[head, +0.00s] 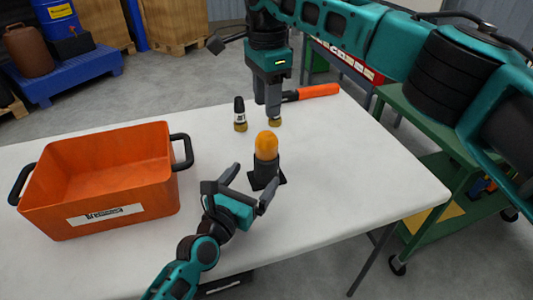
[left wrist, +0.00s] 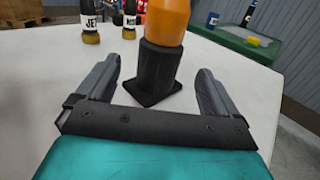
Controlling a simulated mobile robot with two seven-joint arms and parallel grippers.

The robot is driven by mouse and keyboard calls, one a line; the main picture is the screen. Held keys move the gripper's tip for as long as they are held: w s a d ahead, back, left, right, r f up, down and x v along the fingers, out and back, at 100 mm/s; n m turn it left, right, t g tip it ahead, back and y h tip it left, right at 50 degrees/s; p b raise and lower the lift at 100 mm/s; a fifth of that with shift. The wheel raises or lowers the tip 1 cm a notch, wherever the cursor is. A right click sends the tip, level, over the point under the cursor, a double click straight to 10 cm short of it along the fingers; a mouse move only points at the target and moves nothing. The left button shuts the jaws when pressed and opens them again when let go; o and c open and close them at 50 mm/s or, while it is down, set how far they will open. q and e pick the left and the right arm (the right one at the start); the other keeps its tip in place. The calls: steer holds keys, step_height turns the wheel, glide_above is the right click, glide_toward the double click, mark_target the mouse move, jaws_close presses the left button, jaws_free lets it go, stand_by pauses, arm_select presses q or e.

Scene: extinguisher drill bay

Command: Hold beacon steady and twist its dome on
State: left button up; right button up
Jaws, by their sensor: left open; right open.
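The beacon's black base (head: 265,175) stands upright on the white table with a square foot. The orange dome (head: 267,144) sits upright on top of it; whether it is screwed on I cannot tell. My left gripper (head: 252,182) is open, low over the table, its fingers spread on the near side of the base. In the left wrist view the base (left wrist: 157,73) stands between and just beyond the fingertips, and the dome (left wrist: 166,22) is cut off at the top. My right gripper (head: 272,108) is open, pointing down behind the dome; its fingers overlap in view.
Two small black nozzles with brass ends stand behind the beacon, one at left (head: 240,115), one partly hidden by my right gripper (head: 275,122). An orange-handled tool (head: 318,91) lies behind. An orange crate (head: 105,180) stands left. Table right of the beacon is clear.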

mark_target(267, 160)
arm_select(q)
steer(key=x, duration=0.7)
steer(key=shift+w, duration=0.15)
steer(key=shift+c, duration=0.3)
